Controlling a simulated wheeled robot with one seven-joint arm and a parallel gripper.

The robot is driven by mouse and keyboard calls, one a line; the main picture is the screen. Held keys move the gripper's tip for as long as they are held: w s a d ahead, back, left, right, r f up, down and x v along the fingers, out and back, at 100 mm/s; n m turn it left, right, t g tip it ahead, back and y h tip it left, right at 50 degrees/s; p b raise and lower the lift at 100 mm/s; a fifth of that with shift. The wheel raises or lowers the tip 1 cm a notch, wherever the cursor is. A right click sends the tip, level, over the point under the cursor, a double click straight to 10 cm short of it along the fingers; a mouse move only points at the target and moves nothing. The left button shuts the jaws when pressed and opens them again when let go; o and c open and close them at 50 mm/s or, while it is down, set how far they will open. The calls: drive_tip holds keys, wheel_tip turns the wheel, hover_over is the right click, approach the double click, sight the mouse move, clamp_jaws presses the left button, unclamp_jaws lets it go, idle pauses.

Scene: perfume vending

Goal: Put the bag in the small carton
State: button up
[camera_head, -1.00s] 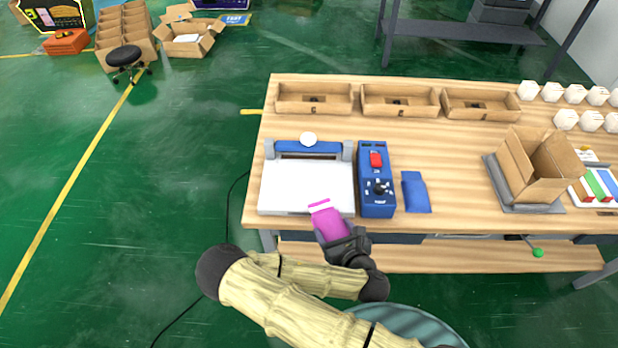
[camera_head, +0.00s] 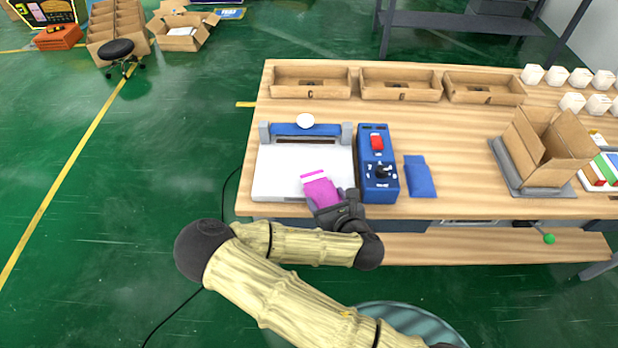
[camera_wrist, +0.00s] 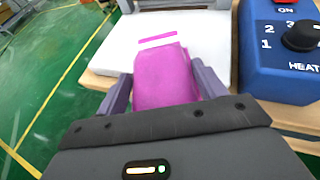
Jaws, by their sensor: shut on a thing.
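A magenta bag (camera_head: 320,191) is held in my gripper (camera_head: 329,205), over the front right part of the white plate of the sealing machine. In the wrist view the bag (camera_wrist: 165,75) sits between the two fingers of my gripper (camera_wrist: 163,88), with its top strip pointing away from me. The small carton (camera_head: 548,150), brown and open at the top with flaps up, stands on a grey scale at the right of the table, well away from my gripper. Its inside bottom is hidden.
The white sealing machine (camera_head: 285,172) has a blue bar and a white knob at its back. A blue control box (camera_head: 378,165) with a red switch and a blue packet (camera_head: 419,177) lie to its right. Several shallow trays (camera_head: 311,82) line the back. Several white items (camera_head: 570,103) stand far right.

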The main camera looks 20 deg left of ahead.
sight(311, 175)
drive_tip(key=shift+b+x, duration=0.8)
drive_tip(key=shift+x, duration=0.05)
drive_tip(key=w+a, duration=0.2)
drive_tip(key=w+a+p, duration=0.1)
drive_tip(key=w+a, duration=0.1)
drive_tip(key=w, duration=0.1)
drive_tip(key=w+a, duration=0.2)
drive_tip(key=w, duration=0.1)
drive_tip(key=shift+w+a+r, duration=0.15)
drive_tip(key=shift+a+r, duration=0.05)
drive_tip(key=shift+r, duration=0.2)
drive_tip(key=shift+w+a, duration=0.2)
drive_tip(key=shift+w, duration=0.05)
wheel_tip(311, 175, down, 4)
drive_tip(key=shift+w+r+p, duration=0.1)
drive_tip(key=shift+r+p, duration=0.15)
drive_tip(key=shift+p, duration=0.25)
drive_tip(key=o, duration=1)
drive_tip(key=shift+f, duration=0.1)
